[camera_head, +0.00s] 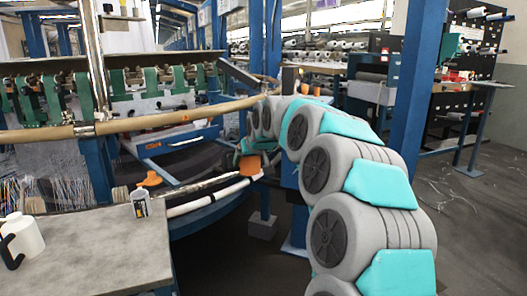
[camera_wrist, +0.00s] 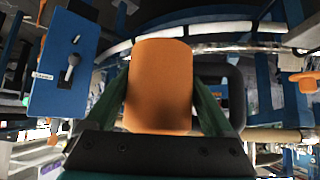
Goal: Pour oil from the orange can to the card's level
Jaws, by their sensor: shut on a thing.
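My gripper (camera_wrist: 160,105) is shut on the orange can (camera_wrist: 160,75), with a green finger on each side of it. The can fills the middle of the wrist view, and its opening and any oil are not visible. In the head view the orange can (camera_head: 250,166) shows small at the end of my arm, in front of the loom, partly hidden by the arm. An orange cap-like piece (camera_head: 151,179) sits on the loom to its left; a similar orange piece (camera_wrist: 305,80) shows at the right of the wrist view. I cannot make out a level card for certain.
A grey table (camera_head: 90,255) at the lower left holds a white jug (camera_head: 25,238) and a small grey-and-dark item (camera_head: 140,204) near its edge. A curved tan rail (camera_head: 180,117) and a blue post (camera_head: 404,85) stand near my arm. A blue panel (camera_wrist: 62,65) is left of the can.

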